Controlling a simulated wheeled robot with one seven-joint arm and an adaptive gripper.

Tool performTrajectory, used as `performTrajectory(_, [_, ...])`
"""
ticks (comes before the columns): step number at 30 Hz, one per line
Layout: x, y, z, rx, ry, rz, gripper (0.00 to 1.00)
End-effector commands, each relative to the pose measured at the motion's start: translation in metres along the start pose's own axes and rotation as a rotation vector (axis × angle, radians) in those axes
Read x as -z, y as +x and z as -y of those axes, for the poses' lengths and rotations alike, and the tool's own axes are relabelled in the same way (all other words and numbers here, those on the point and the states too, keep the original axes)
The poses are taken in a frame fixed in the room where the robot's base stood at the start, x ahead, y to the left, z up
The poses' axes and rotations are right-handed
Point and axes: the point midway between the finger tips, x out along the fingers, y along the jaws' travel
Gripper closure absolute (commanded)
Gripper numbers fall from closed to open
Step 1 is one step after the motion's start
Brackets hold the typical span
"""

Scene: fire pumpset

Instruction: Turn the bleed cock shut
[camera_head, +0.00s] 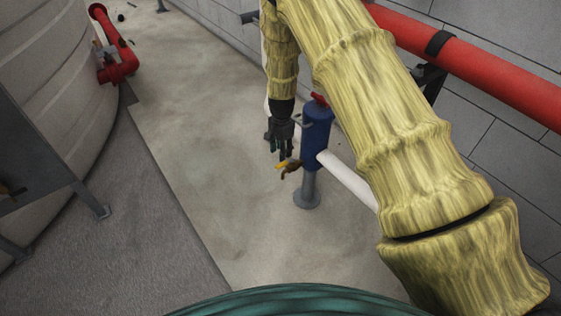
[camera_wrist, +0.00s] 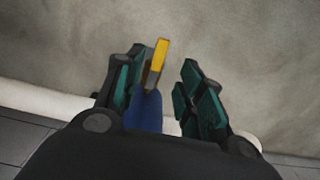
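The bleed cock appears to be the small brass fitting (camera_head: 291,169) with a yellow lever (camera_head: 281,165), low on the left side of a blue upright cylinder (camera_head: 316,140). In the head view, my gripper (camera_head: 282,155) points down just above the lever. In the wrist view, my gripper (camera_wrist: 165,62) is open, with its green-padded fingers apart. The yellow lever end (camera_wrist: 161,55) and part of the blue cylinder (camera_wrist: 147,110) show between the fingers, closer to the left one. I cannot tell whether a finger touches the lever. The brass body is mostly hidden there.
A red handle (camera_head: 319,99) tops the cylinder, which stands on a grey post with a round foot (camera_head: 306,199). A red pipe (camera_head: 480,66) follows the wall. The floor (camera_head: 215,180) to the left is clear.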

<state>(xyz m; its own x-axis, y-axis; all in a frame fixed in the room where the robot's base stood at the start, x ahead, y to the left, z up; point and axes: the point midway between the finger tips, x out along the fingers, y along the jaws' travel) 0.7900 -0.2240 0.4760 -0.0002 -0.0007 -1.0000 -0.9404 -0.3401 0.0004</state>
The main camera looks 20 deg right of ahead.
Motion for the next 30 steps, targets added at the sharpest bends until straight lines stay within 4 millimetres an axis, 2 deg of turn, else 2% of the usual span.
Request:
performTrajectory(1, [0.0, 0.011, -0.001, -0.001, 0.0, 0.001, 0.62])
performTrajectory(6, [0.0, 0.037, -0.001, -0.001, -0.001, 0.001, 0.62])
performTrajectory(12, [0.0, 0.058, 0.0, 0.001, -0.001, 0.0, 0.62])
performTrajectory(18, [0.0, 0.067, 0.0, 0.0, -0.002, 0.0, 0.62])
performTrajectory(26, [0.0, 0.067, 0.0, 0.0, -0.002, 0.0, 0.62])
performTrajectory(30, [0.0, 0.067, 0.0, 0.0, -0.002, 0.0, 0.87])
